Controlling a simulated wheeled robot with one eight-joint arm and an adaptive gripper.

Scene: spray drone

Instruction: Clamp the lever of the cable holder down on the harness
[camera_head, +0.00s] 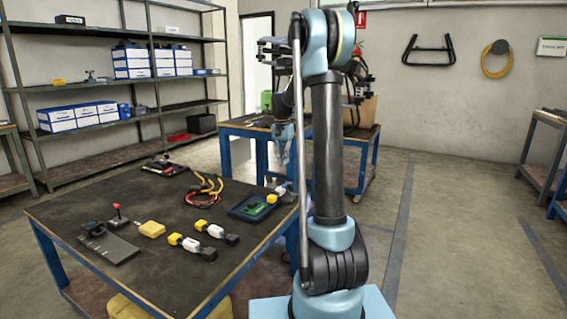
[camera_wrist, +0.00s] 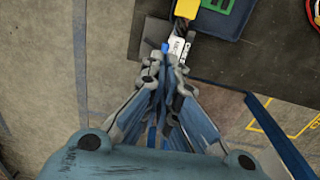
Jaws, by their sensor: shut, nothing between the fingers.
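A dark base plate (camera_head: 108,247) lies at the table's front left in the head view. A black clamp-like part and an upright lever with a red knob (camera_head: 117,208) stand at it; I take this as the cable holder, but cannot be sure. A looped red and yellow cable harness (camera_head: 205,192) lies farther back on the table. My gripper (camera_head: 283,152) hangs fingers-down near the table's far right, partly behind my arm. In the wrist view my gripper (camera_wrist: 163,62) is shut and empty, its tips close to a white-labelled cable piece (camera_wrist: 180,45); contact cannot be told.
A blue tray with a green board (camera_head: 252,207) lies at the table's right edge. A yellow block (camera_head: 152,229) and two yellow-white-black connector pieces (camera_head: 186,244) lie in front. A second table (camera_head: 235,128) stands behind. Shelves line the left wall.

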